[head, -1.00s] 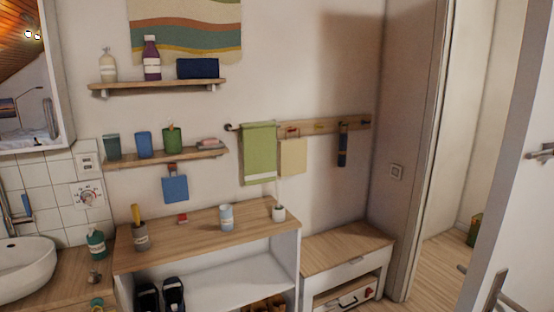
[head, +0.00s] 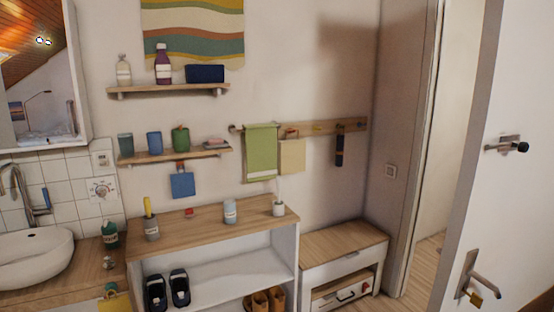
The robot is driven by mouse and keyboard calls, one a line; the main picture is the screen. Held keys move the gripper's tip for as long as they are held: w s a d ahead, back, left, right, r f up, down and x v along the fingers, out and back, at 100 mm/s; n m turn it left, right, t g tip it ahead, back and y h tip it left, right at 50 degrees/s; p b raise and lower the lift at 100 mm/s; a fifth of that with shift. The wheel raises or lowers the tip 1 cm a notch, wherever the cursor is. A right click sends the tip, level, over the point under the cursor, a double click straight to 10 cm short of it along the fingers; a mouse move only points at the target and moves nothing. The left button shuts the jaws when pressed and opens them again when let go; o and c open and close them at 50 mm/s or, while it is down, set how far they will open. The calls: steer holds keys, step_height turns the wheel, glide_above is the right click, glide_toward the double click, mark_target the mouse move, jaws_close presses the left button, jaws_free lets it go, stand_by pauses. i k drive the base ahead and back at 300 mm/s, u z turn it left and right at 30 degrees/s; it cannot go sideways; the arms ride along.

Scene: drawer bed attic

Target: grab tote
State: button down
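A flat beige piece (head: 292,155), which may be the tote, hangs from the wooden wall rail (head: 318,127), just right of a green towel (head: 261,152). A smaller blue piece (head: 182,185) hangs below the lower wall shelf; I cannot tell whether it is a bag or a cloth. My gripper is not in view.
A shoe cabinet (head: 215,221) with small items on top stands below the rail. A lower bench unit (head: 343,241) stands right of it. A white door (head: 500,190) with a lever handle fills the right side. A basin (head: 32,258) is at left.

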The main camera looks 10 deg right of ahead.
mark_target(292, 154)
steer(key=k, duration=0.5)
steer(key=z, duration=0.1)
steer(key=i, duration=1.2)
steer(key=u, duration=0.35)
steer(key=i, duration=0.8)
steer(key=u, duration=0.3)
